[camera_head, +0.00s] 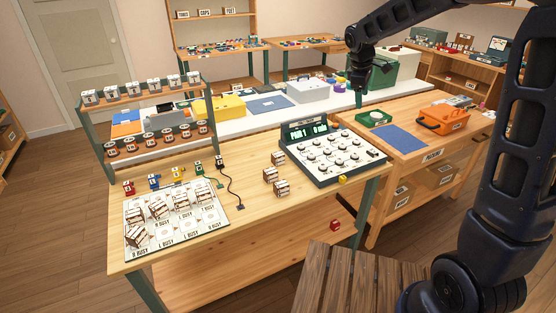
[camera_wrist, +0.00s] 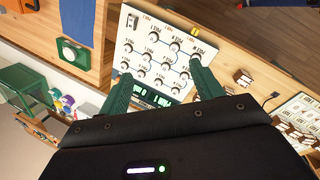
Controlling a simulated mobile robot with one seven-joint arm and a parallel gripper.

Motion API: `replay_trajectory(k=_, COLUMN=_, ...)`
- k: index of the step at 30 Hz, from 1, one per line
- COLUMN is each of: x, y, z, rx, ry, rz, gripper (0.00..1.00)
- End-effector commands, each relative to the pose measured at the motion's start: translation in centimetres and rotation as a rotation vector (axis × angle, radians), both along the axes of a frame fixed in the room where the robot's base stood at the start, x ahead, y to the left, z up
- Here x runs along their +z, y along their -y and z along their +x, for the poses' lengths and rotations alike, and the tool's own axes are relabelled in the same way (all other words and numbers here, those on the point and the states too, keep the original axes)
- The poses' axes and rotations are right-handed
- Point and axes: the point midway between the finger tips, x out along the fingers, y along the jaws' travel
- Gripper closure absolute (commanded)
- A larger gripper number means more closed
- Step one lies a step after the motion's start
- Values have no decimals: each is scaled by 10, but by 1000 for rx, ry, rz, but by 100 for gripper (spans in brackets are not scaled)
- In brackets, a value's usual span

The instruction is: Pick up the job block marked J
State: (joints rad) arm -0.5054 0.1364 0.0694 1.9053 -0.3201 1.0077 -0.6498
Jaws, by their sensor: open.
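Several brown-and-white blocks (camera_head: 270,175) stand loose on the wooden table, left of the dial console. More such blocks (camera_head: 181,203) sit on a white board marked with "BUSY" squares (camera_head: 205,228). Their letters are too small to read, so I cannot tell which block is J. My gripper (camera_head: 358,98) hangs beyond the console in the head view, away from these blocks. In the wrist view its two green fingers are spread apart and empty (camera_wrist: 163,80), with the console (camera_wrist: 157,50) between and beyond them. Blocks also show at the right of the wrist view (camera_wrist: 242,78).
The dial console (camera_head: 333,150) stands on the table's right. A small yellow block (camera_head: 343,180) is at its front edge, and a red block (camera_head: 335,225) lies lower down. A two-tier rack (camera_head: 150,118) is at the left. A black cord (camera_head: 230,187) lies on the table.

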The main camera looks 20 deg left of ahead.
Motion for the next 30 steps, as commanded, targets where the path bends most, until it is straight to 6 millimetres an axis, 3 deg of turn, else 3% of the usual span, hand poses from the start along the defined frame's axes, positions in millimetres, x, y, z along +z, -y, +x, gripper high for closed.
replay_trajectory(k=1, x=-11, y=-19, z=6, rx=48, ry=-12, rz=-18, gripper=35)
replay_trajectory(k=7, x=-48, y=-86, z=25, rx=234, ry=-44, rz=-88, gripper=35)
replay_trajectory(k=15, x=-109, y=-179, z=35, rx=484, ry=-86, rz=-181, gripper=35)
replay_trajectory(k=24, x=-190, y=-279, z=24, rx=758, ry=-132, rz=-284, gripper=35)
replay_trajectory(k=30, x=-235, y=-327, z=11, rx=895, ry=-153, rz=-338, gripper=35)
